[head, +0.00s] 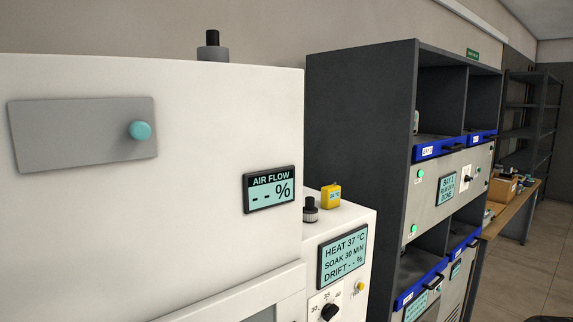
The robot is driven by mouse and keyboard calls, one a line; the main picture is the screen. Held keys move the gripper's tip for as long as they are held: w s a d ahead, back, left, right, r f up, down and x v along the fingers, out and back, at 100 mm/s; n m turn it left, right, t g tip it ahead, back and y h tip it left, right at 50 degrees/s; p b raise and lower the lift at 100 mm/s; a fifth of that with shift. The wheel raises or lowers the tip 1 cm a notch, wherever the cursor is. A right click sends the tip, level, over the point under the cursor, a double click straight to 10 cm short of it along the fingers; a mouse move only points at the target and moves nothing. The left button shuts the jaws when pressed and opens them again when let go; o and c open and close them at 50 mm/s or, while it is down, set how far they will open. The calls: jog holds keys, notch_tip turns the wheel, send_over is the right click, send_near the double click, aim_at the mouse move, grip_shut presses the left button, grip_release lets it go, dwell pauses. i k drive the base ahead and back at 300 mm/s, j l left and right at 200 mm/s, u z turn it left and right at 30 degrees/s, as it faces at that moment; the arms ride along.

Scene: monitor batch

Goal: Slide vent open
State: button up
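The vent slide is a flat grey plate (75,135) on the upper front of a large white cabinet (200,180), at the left of the head view. A round teal knob (140,130) sticks out near the plate's right end. No vent opening shows around the plate. An air flow display (270,189) to the lower right of the plate reads "- - %". My gripper is not in view.
A smaller white unit (352,225) with a heat display (342,256) and a dial (329,311) stands right of the cabinet. A dark rack (355,130) with blue-edged bays stands beyond it. A wooden table (510,212) and bare floor (535,270) lie farther right.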

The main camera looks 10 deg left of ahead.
aim_at(54, 134)
jog(key=j+u, duration=0.1)
jog(key=u, duration=0.35)
jog(key=j+u, duration=0.1)
jog(key=u, duration=0.3)
jog(key=j+u, duration=0.1)
jog(key=u, duration=0.8)
jog(key=j+z, duration=0.1)
jog(key=j, duration=0.45)
jog(key=i, duration=0.05)
